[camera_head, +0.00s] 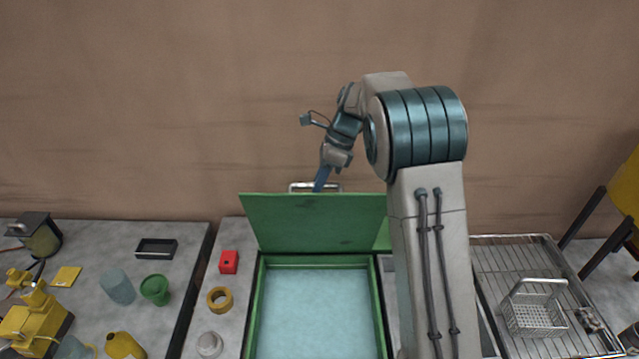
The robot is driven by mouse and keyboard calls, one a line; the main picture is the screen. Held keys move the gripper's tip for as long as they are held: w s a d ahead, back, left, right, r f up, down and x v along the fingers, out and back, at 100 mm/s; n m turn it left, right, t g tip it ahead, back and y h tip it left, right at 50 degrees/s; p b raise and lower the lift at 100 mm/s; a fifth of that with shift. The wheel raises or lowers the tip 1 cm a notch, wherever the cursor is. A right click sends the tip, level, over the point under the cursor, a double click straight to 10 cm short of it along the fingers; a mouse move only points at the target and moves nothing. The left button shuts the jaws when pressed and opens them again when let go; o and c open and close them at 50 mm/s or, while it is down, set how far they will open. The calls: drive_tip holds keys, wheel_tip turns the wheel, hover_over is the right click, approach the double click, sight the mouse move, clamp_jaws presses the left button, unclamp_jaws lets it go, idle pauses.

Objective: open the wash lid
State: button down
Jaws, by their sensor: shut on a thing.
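The green wash lid (310,222) stands raised at the back of the wash basin, tilted up near the wall. The basin (318,310) has a green rim and a pale blue inside that lies open to view. A metal bar handle (300,186) runs along the lid's top edge. My gripper (322,180) is at this handle, shut on it. My arm comes in from the right and covers the lid's right end and part of the basin's right side.
Left of the basin lie a red block (229,262), a yellow ring (219,299) and a round grey-white part (209,344). A green cup (155,289) and yellow machine (36,318) stand farther left. A wire basket (534,312) sits on the right rack.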

drive_tip(key=shift+d+f, duration=0.15)
drive_tip(key=shift+f, duration=0.3)
drive_tip(key=c, duration=1.4)
unclamp_jaws()
drive_tip(key=shift+w, duration=0.15)
drive_tip(key=shift+o, duration=0.2)
drive_tip(key=shift+r, duration=0.15)
drive_tip(key=b+v, duration=0.1)
drive_tip(key=v, duration=1.2)
drive_tip(key=shift+w+r+b, duration=0.2)
drive_tip(key=shift+r+b, duration=0.1)
drive_tip(key=shift+r, duration=0.05)
drive_tip(key=shift+d, duration=0.15)
